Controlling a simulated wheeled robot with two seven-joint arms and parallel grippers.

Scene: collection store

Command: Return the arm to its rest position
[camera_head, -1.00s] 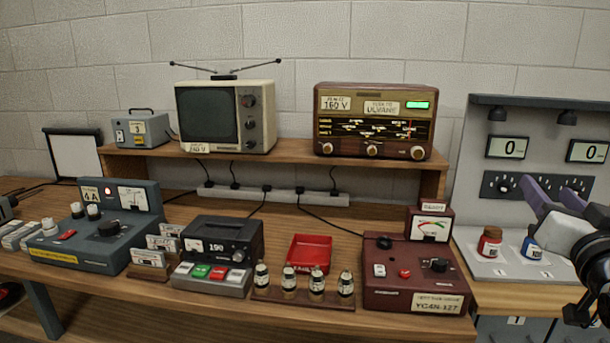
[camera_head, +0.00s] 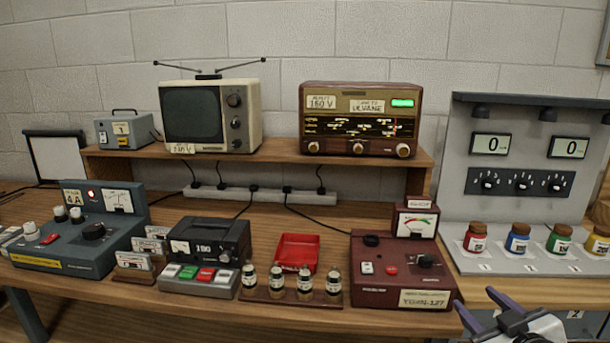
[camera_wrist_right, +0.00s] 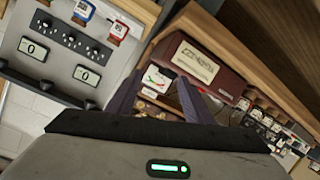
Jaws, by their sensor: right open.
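My right gripper (camera_head: 492,309) shows at the lower right of the head view, low in front of the bench's right part. Its two purple fingers are apart with nothing between them. In the right wrist view the fingers (camera_wrist_right: 155,95) also stand apart, with the dark red meter box (camera_wrist_right: 210,65) beyond them. That box (camera_head: 405,272) stands on the bench in the head view, left of the gripper and apart from it. My left gripper is not in view.
The grey panel (camera_head: 520,140) with displays and several coloured jars stands at the right. A wooden bench (camera_head: 200,309) carries a red tray (camera_head: 297,252), a rack of small bottles and grey devices. A television (camera_head: 211,115) and a radio (camera_head: 360,120) stand on the shelf.

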